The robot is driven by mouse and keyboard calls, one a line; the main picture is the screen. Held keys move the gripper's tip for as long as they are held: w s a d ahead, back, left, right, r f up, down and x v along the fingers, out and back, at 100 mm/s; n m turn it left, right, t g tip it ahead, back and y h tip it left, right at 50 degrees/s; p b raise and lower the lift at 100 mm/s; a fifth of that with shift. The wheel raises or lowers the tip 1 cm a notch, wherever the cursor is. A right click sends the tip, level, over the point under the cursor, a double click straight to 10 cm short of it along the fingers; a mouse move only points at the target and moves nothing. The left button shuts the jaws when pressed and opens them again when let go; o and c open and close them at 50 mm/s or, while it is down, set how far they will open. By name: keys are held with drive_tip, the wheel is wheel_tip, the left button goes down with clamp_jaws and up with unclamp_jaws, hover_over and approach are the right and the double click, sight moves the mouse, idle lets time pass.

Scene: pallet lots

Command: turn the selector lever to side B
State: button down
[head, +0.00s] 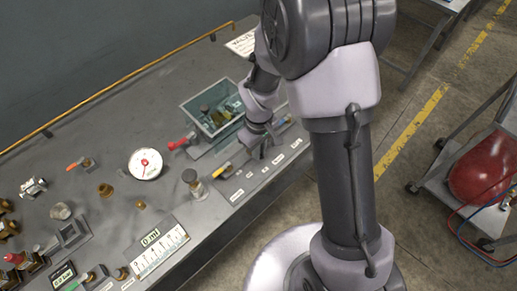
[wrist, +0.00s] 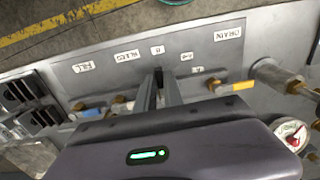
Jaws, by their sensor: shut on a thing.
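My gripper (head: 267,150) reaches down to the labelled strip at the front edge of the grey bench. In the wrist view its two dark fingers (wrist: 162,85) come close together just below the B label (wrist: 157,50). They are shut on the selector lever, which is mostly hidden between them. The A+B label (wrist: 187,57) and the A label (wrist: 198,69) lie to the right of the fingers. I cannot read the lever's exact angle.
A yellow-handled valve (wrist: 240,87) sits right of the fingers, below the DRAIN label (wrist: 228,33). FILL (wrist: 82,67) and BLEED (wrist: 128,56) labels are at left. A teal bin (head: 187,104) of parts and a white gauge (head: 145,163) stand on the bench nearby.

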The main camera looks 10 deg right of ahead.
drive_tip(key=c, duration=1.5)
unclamp_jaws()
drive_tip(key=shift+o, duration=0.2)
wheel_tip(320, 180, up, 18)
drive_tip(key=p, duration=0.5)
drive_tip(key=shift+f, duration=0.25)
drive_tip(key=s+d+r+m+t+y+b, duration=0.1)
drive_tip(key=s+r+m+t+b, duration=0.1)
drive_tip(key=s+m+b, duration=0.3)
drive_tip(key=s+d+r+m+t+y+b, duration=0.1)
drive_tip(key=s+m+b, duration=0.4)
drive_tip(key=s, duration=0.6)
drive_tip(key=r+m+t, duration=0.1)
drive_tip(key=t, duration=0.1)
drive_tip(key=shift+s+d+r+t, duration=0.2)
drive_tip(key=shift+d+t, duration=0.05)
drive_tip(key=shift+t, duration=0.15)
